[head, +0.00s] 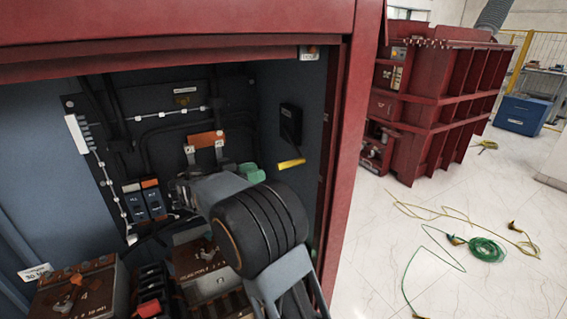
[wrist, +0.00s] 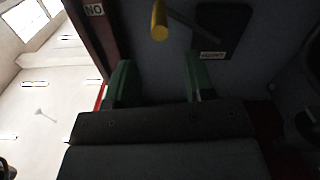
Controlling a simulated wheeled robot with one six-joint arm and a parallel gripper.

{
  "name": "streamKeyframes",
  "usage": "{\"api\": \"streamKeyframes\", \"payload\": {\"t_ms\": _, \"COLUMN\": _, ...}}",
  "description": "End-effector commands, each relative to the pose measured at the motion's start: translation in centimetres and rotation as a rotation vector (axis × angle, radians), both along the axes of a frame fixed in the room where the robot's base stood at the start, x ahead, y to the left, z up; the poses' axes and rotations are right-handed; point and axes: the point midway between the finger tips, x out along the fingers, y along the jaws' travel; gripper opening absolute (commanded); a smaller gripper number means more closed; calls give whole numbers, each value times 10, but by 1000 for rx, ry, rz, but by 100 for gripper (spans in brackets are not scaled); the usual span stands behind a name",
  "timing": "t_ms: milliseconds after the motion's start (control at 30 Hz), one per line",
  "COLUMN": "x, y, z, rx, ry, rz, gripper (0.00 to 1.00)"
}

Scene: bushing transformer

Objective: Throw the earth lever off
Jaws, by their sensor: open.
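The earth lever is a yellow-handled bar (head: 291,163) on the right inner wall of the red cabinet, below a black plate (head: 290,123). In the wrist view its yellow grip (wrist: 159,22) points toward the camera, and a dark rod runs from it to the labelled black plate (wrist: 222,32). My gripper (wrist: 160,72) is open, with its two green fingers apart and nothing visible between them. The grip appears above the gap between the fingers, apart from them. In the head view my gripper (head: 250,171) is left of the lever and partly hidden by my wrist.
Inside the cabinet, an orange-topped terminal (head: 205,140) and blue breakers (head: 143,200) are on the back panel. Brown terminal blocks (head: 80,292) stand low in front. The red door frame (head: 345,150) bounds the right side. Green cable (head: 487,249) lies on the floor outside.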

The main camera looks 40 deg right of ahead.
Motion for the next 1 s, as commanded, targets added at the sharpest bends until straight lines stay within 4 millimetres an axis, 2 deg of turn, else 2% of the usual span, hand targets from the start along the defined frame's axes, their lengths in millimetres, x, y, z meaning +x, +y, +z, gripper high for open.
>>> {"api": "streamKeyframes", "payload": {"t_ms": 33, "x": -2, "y": -12, "z": 3, "rx": 1, "ry": 1, "rz": -3, "gripper": 48}}
{"api": "streamKeyframes", "payload": {"t_ms": 200, "x": -7, "y": -44, "z": 3, "rx": 2, "ry": 3, "rz": -3, "gripper": 48}}
{"api": "streamKeyframes", "payload": {"t_ms": 500, "x": -12, "y": -82, "z": 1, "rx": 2, "ry": 3, "rz": -1, "gripper": 48}}
{"api": "streamKeyframes", "payload": {"t_ms": 700, "x": -13, "y": -92, "z": 0, "rx": 3, "ry": 4, "rz": 1, "gripper": 48}}
{"api": "streamKeyframes", "payload": {"t_ms": 1000, "x": -13, "y": -93, "z": 0, "rx": 3, "ry": 3, "rz": 1, "gripper": 48}}
